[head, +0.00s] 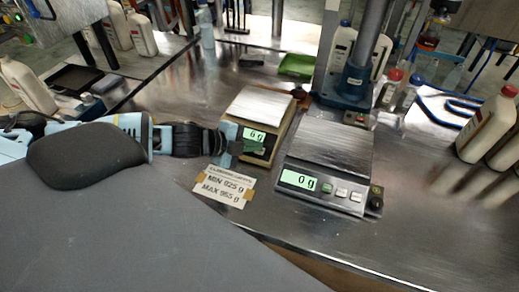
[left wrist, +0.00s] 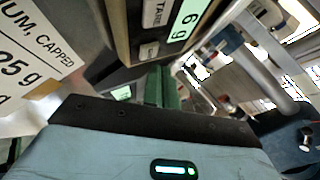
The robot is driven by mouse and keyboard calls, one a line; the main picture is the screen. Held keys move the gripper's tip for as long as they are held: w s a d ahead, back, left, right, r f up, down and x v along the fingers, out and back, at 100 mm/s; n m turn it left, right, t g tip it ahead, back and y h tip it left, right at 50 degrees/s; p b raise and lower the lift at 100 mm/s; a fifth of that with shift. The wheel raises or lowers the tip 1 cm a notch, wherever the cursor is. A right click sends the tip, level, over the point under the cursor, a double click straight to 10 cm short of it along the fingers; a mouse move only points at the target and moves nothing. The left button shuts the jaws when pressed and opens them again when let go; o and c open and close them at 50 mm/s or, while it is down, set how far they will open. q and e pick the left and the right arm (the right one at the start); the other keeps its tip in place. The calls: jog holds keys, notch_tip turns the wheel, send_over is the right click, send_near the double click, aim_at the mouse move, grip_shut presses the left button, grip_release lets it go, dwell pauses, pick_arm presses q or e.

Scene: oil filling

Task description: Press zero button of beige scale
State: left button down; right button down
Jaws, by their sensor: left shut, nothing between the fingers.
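The beige scale (head: 262,106) stands on the steel bench, with a metal plate on top and a lit green display. In the left wrist view its front panel (left wrist: 140,28) shows close up, turned sideways, with a TARE button (left wrist: 154,12), another pale button (left wrist: 148,51) and a display (left wrist: 185,20) that seems to read 6 g. My left gripper (head: 252,147) is shut and empty at the front of this scale. Its dark green fingers (left wrist: 162,85) point toward the panel near the lower button; I cannot tell whether they touch it. My right gripper is not in view.
A grey scale (head: 327,155) reading 0 g stands just right of the beige one. A taped paper label (head: 224,190) lies in front. A blue-based column (head: 354,84), a green tray (head: 297,65) and bottles (head: 489,124) stand behind and right. The front right bench is clear.

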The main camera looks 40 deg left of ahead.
pick_arm(q)
jog(key=shift+f, duration=0.1)
dwell(0.5)
jog(key=shift+w+f, duration=0.15)
jog(key=shift+f, duration=0.15)
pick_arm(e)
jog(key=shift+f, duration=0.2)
pick_arm(q)
jog(key=shift+w+f, duration=0.1)
jog(key=shift+f, duration=0.3)
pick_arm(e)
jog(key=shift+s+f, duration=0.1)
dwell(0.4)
pick_arm(q)
jog(key=shift+r, duration=0.1)
dwell(0.3)
jog(key=shift+s+r+p, duration=0.25)
jog(key=shift+r+p, duration=0.2)
jog(key=shift+r, duration=0.2)
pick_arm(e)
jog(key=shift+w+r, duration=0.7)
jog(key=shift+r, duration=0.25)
